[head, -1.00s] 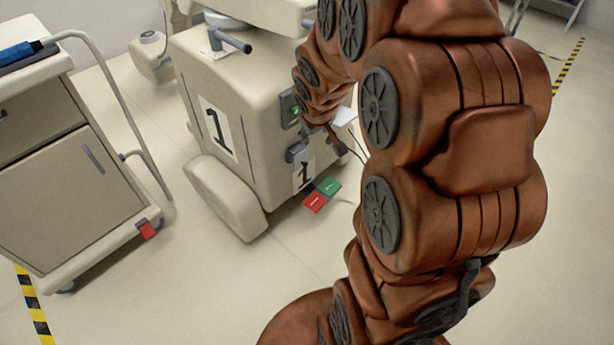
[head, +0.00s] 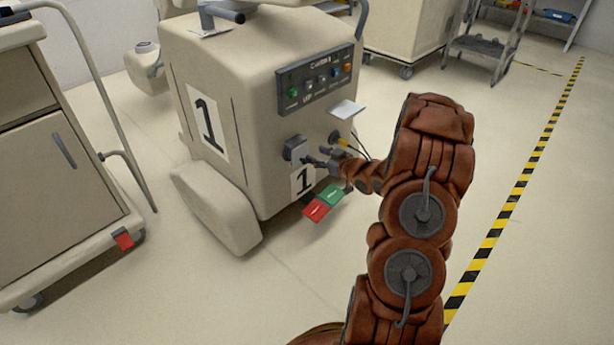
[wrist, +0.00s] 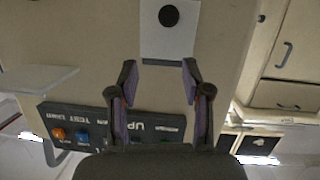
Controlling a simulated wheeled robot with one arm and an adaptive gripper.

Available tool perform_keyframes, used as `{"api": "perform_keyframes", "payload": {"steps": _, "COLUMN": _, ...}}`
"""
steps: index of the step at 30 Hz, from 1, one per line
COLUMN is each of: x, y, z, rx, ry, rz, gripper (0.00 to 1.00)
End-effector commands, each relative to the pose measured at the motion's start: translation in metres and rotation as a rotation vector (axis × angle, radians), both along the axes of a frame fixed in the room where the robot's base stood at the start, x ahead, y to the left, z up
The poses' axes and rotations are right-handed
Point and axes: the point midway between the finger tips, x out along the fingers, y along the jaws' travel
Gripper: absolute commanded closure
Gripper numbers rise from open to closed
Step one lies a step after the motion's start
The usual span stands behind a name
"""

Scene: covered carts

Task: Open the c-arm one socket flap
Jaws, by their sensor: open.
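The c-arm one cart (head: 262,110) is a cream body with a large black 1 on its side and a smaller 1 label (head: 303,181) on its front. A grey socket fitting (head: 296,149) sits on the front below the dark button panel (head: 318,79). My gripper (head: 312,160) is at the fitting's right edge; contact cannot be told. In the wrist view my gripper (wrist: 158,68) is open, with nothing seen between its fingers. Beyond the fingertips is a pale square plate with a black disc (wrist: 168,16). Whether the flap is open cannot be told.
A white plate (head: 347,109) juts out to the right above my gripper. A drawer cart (head: 50,150) stands left. Floor is open on the right, past the striped line (head: 493,232).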

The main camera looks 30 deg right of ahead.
Motion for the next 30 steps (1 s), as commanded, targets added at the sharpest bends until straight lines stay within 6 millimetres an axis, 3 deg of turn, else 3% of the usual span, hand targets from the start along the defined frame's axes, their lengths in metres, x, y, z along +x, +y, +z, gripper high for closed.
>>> {"api": "perform_keyframes", "payload": {"steps": 1, "x": -0.005, "y": -0.004, "z": -0.026, "rx": 0.030, "ry": -0.038, "rz": 0.009, "gripper": 0.51}}
{"api": "perform_keyframes", "payload": {"steps": 3, "x": -0.011, "y": -0.004, "z": -0.039, "rx": 0.067, "ry": -0.092, "rz": 0.027, "gripper": 0.51}}
{"api": "perform_keyframes", "payload": {"steps": 9, "x": -0.026, "y": -0.004, "z": -0.056, "rx": 0.140, "ry": -0.204, "rz": 0.057, "gripper": 0.51}}
{"api": "perform_keyframes", "payload": {"steps": 14, "x": -0.028, "y": -0.003, "z": -0.057, "rx": 0.156, "ry": -0.232, "rz": 0.066, "gripper": 0.51}}
{"api": "perform_keyframes", "payload": {"steps": 30, "x": 0.029, "y": 0.010, "z": -0.057, "rx": 0.153, "ry": -0.233, "rz": 0.069, "gripper": 0.51}}
